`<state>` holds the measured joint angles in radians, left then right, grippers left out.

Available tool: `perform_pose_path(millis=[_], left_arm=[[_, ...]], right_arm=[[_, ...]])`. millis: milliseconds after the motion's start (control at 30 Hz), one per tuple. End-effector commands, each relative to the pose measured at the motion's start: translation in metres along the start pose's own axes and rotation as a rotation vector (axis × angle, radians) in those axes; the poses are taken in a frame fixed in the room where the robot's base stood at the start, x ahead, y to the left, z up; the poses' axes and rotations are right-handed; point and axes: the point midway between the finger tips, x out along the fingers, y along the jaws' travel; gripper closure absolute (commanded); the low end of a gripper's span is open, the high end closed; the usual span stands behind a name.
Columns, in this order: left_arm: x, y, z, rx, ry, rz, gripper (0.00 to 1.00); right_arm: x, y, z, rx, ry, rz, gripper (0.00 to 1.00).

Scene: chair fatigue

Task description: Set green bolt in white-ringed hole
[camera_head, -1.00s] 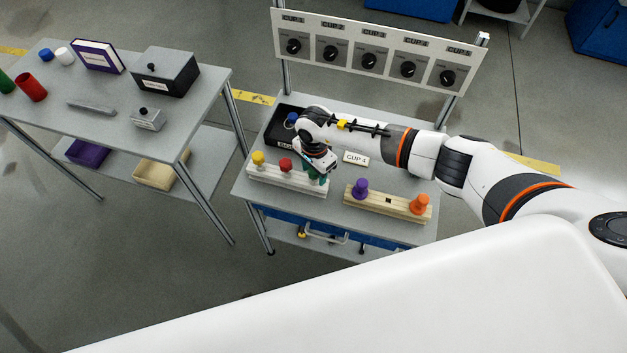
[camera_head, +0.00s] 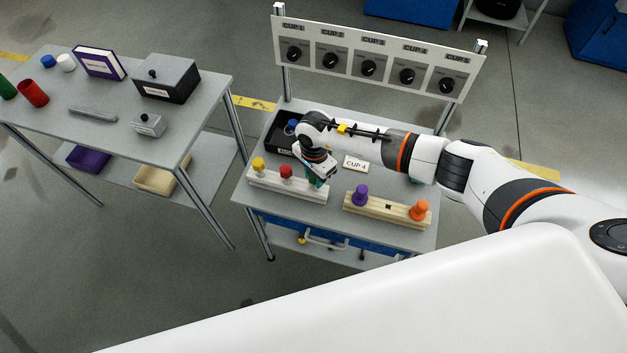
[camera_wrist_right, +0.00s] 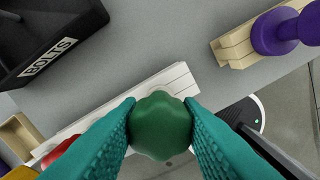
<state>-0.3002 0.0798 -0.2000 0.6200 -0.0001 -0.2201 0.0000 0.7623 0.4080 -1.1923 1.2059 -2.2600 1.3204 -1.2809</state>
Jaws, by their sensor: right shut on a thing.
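My right gripper (camera_head: 315,183) is over the right end of the white block (camera_head: 262,180) on the middle table. In the right wrist view its teal fingers (camera_wrist_right: 160,130) are shut on the green bolt (camera_wrist_right: 160,125), seen from its rounded top. The bolt's lower part is hidden, so I cannot tell whether it is in or above the block. A yellow bolt (camera_head: 258,164) and a red bolt (camera_head: 286,172) stand in the same block. I cannot make out a white-ringed hole. My left gripper is not in view.
A wooden block (camera_head: 405,212) to the right holds a purple bolt (camera_head: 360,195) and an orange bolt (camera_head: 420,209), with a dark square hole (camera_head: 388,207) between. A black bolts tray (camera_head: 275,138) holding a blue item lies behind. A dial panel (camera_head: 375,58) stands at the back.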

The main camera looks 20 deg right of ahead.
Motion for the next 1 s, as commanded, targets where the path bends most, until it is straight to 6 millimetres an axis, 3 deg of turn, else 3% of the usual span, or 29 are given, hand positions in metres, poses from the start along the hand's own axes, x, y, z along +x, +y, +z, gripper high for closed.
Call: perform_pose_path(millis=[1000], left_arm=[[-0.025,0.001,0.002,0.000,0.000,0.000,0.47]], right_arm=[[-0.037,0.000,0.000,0.000,-0.001,0.001,0.88]])
